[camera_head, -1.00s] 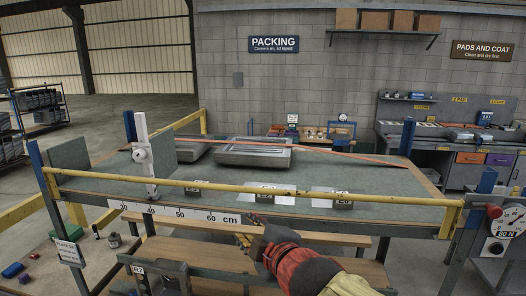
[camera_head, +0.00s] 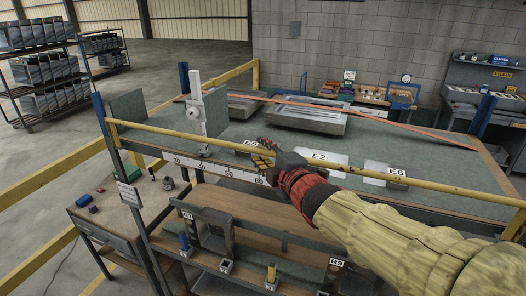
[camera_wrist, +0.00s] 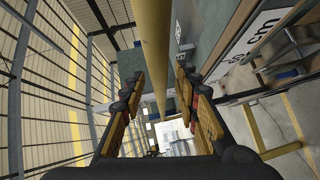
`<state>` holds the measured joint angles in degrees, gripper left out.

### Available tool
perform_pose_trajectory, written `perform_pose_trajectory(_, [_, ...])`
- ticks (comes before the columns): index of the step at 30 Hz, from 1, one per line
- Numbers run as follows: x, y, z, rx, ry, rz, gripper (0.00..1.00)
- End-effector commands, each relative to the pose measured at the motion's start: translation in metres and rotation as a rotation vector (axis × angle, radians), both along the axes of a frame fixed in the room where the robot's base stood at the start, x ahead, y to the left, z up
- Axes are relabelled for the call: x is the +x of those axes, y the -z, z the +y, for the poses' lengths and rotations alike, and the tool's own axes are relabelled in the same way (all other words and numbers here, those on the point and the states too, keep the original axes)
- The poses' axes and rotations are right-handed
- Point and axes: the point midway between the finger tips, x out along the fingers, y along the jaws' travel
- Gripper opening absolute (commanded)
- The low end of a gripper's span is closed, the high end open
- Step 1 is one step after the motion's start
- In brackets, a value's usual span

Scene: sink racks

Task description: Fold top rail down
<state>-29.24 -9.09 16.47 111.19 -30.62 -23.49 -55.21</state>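The yellow top rail (camera_head: 190,138) runs along the front edge of the green-topped bench, above the centimetre scale, and is up. My gripper (camera_head: 263,154) is at the rail, left of its middle in the head view. In the wrist view the rail (camera_wrist: 153,45) passes lengthwise between the two fingers of my gripper (camera_wrist: 160,105). The fingers are open, with a gap visible on each side of the rail. My forearm hides part of the bench front in the head view.
A white upright gauge (camera_head: 196,105) stands on the bench at the left. Label plates E2 (camera_head: 322,158) and E6 (camera_head: 392,173) lie behind the rail. A grey tray (camera_head: 306,116) sits further back. Lower shelves and a small side table (camera_head: 110,222) are below.

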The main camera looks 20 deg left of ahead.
Motion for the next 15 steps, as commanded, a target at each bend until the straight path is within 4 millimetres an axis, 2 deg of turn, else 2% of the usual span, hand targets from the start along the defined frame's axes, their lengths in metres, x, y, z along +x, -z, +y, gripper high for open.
perform_pose_trajectory(9, [0.002,0.0005,0.0014,0.001,0.001,0.001,0.31])
perform_pose_trajectory(15, [0.002,0.0005,0.0012,0.001,0.001,0.001,0.2])
